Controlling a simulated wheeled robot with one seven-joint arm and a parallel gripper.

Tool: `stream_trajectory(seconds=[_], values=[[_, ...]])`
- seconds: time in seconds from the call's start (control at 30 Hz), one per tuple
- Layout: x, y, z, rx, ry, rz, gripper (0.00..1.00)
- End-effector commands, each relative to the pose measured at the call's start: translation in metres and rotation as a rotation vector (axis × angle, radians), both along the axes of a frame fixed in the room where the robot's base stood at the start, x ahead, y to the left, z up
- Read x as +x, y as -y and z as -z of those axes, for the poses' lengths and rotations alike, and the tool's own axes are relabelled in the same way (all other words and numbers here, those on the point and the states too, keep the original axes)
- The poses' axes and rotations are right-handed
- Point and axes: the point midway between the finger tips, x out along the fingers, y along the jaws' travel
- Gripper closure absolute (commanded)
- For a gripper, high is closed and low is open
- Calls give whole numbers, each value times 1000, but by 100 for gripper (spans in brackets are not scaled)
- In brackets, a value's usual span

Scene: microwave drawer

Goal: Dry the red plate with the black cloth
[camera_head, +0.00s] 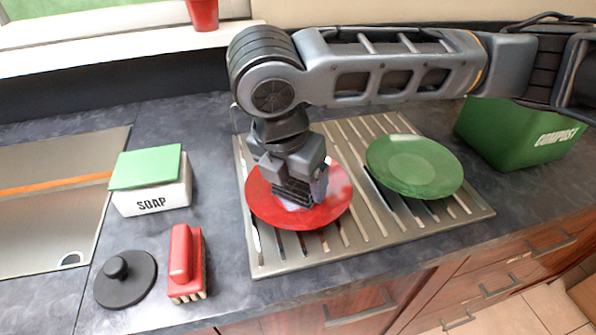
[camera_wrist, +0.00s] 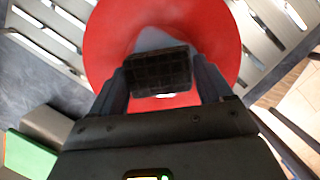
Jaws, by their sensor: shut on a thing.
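The red plate (camera_head: 262,212) lies on the metal drying rack, under my gripper (camera_head: 300,188). In the wrist view the red plate (camera_wrist: 108,45) fills the upper middle. My gripper (camera_wrist: 160,78) points down and is shut on a dark, grid-textured piece, which looks like the black cloth (camera_wrist: 157,70). The cloth is over the middle of the plate, at or very close to its surface; contact is hard to tell. A pale grey-blue patch shows on the plate beside the cloth. My gripper hides part of the plate in the head view.
A green plate (camera_head: 414,165) lies right of the red plate on the rack (camera_head: 262,262). A green compost bin (camera_head: 512,135) stands behind at right. A soap box (camera_head: 152,198) with a green top, a red brush (camera_head: 184,262) and a black lid (camera_head: 125,282) are at left.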

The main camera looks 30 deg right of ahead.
Motion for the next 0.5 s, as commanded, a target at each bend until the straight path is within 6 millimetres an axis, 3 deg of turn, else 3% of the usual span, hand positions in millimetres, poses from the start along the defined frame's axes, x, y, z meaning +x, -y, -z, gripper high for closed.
stream_trajectory(seconds=[0.5], values=[[7,14,-1,0,-2,-1,45]])
